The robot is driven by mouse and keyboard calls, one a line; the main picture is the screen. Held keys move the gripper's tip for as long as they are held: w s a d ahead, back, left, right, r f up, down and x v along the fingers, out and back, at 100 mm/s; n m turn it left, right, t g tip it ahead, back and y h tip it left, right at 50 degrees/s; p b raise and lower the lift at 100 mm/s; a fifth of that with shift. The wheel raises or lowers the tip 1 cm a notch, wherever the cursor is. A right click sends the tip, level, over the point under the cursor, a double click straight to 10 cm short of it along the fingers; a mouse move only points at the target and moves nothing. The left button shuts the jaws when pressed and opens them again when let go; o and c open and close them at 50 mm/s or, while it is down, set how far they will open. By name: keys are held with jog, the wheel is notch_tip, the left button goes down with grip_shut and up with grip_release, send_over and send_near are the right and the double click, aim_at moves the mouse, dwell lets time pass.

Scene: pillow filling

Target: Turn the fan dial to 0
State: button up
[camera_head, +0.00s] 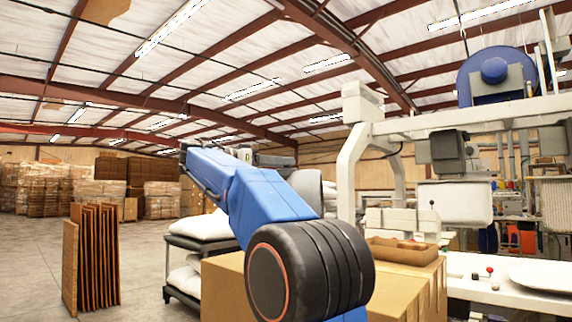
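A large blue round blower housing (493,72), which looks like the fan, sits on top of the white filling machine (440,125) at the upper right. I cannot make out a dial or its setting. Small red and black knobs (488,271) stand on the white worktop at the lower right; I cannot tell whether one is the fan dial. My blue and black arm (270,200) fills the middle of the view. My gripper cannot be made out beyond the arm links.
Cardboard boxes (225,285) stand behind my arm, with an open brown tray (403,250) on top at right. A rack with white pillows (200,226) is left of the arm. Upright brown panels (95,255) stand on the left floor. Open floor lies around them.

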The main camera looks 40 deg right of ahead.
jog(key=v, duration=1.5)
